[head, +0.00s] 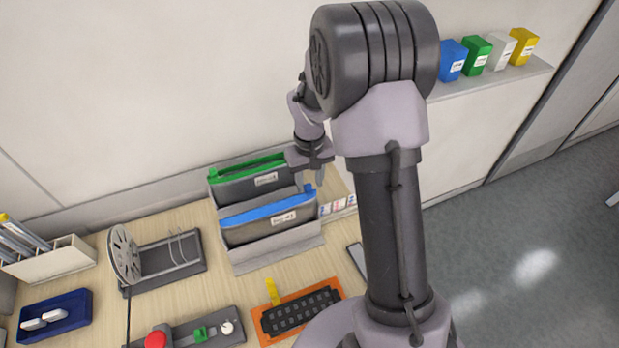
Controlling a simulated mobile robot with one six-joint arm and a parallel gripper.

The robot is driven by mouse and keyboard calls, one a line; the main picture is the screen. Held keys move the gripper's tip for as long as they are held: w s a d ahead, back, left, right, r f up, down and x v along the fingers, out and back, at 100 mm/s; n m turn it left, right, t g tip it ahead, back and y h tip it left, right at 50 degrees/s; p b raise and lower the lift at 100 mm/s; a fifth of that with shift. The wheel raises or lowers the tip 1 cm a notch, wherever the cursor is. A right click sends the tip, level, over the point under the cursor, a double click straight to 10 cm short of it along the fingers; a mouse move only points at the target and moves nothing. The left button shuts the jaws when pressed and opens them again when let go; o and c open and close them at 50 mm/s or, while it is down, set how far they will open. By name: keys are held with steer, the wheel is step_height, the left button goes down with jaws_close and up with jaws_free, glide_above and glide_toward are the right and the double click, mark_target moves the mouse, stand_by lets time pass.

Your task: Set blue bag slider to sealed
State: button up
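The blue bag (262,226) is a grey pouch with a blue top strip and a white label. It stands upright in the front slot of a grey rack (277,248). A small blue piece, apparently its slider (308,188), shows at the right end of the strip. My gripper (311,182) points down over that right end. Its two fingers are apart, one on each side of the blue piece. Whether they touch it cannot be told. A similar bag with a green strip (245,167) stands behind, partly hidden by my gripper.
A reel (124,255) and a dark stand (170,262) are left of the rack. A control box with a red button (157,339) and an orange tray (268,321) lie in front. Colored boxes (476,53) stand on a shelf at upper right. The wall is close behind the rack.

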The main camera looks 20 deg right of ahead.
mark_target(309, 185)
step_height(309, 185, up, 17)
steer(key=p, duration=0.2)
steer(key=shift+r, duration=0.2)
